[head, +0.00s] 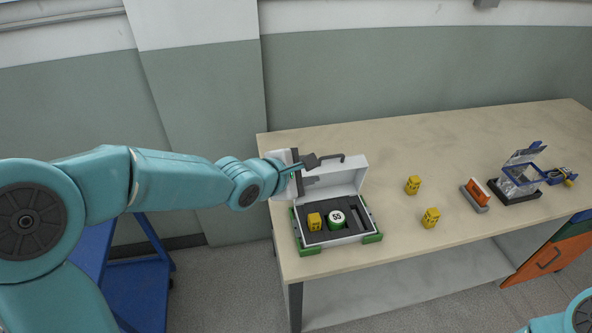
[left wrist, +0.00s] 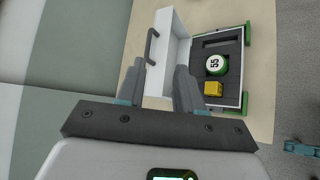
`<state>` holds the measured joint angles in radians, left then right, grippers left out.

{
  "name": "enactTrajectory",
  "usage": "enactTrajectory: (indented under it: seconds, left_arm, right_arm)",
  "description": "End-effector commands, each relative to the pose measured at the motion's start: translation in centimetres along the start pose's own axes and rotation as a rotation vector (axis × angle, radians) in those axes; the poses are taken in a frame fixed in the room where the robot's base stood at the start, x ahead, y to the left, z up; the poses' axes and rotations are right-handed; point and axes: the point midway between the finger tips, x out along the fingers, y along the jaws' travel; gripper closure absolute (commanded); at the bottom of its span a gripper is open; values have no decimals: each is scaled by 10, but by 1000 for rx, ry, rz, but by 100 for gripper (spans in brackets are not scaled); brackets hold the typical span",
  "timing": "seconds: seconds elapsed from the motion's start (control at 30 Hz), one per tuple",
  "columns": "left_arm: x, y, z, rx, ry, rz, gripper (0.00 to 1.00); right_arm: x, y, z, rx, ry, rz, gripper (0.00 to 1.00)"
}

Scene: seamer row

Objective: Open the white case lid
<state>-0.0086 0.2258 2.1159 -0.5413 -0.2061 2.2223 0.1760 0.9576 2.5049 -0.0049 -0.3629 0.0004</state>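The white case (head: 349,240) stands on the near left of the table, with green corners and a dark insert. Its white lid (head: 337,178) is raised, standing roughly upright at the back, with a dark handle (head: 331,158) on its top edge. The lid also shows in the left wrist view (left wrist: 172,45). My left gripper (head: 306,170) is at the lid's left end. In the left wrist view its fingers (left wrist: 163,88) are spread apart, with the white lid showing between them; contact is not clear. My right gripper is out of view.
In the case sit a yellow block (head: 314,221) and a green-and-white cylinder (head: 337,219) marked 55. Two yellow blocks (head: 413,185) (head: 431,217), an orange item (head: 477,194) and a clear blue-framed box (head: 519,178) stand to the right. The back of the table is clear.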

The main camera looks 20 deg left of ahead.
Motion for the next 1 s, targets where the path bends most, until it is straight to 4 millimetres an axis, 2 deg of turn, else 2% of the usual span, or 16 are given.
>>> enactTrajectory:
  seconds: [0.03,0.2,0.33,0.6,0.67,0.7,0.73,0.87,1.0]
  left_arm:
    - [-14,3,1,0,1,2,64]
    - [-38,2,1,-1,1,0,64]
    - [-46,1,1,0,0,0,64]
    - [-46,0,0,-1,0,-1,64]
    - [-46,0,0,4,0,-1,84]
    - [-46,0,0,18,0,-1,97]
    - [-46,0,0,36,0,-1,100]
    - [-46,-5,-5,188,21,-28,100]
    - [-48,-18,-18,403,68,-109,100]
  right_arm:
    - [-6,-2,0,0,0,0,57]
    - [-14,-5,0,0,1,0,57]
    - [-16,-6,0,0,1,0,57]
    - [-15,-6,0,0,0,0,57]
    - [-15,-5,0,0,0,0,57]
    - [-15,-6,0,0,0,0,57]
    - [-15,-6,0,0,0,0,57]
    - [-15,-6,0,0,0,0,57]
    - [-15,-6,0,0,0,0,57]
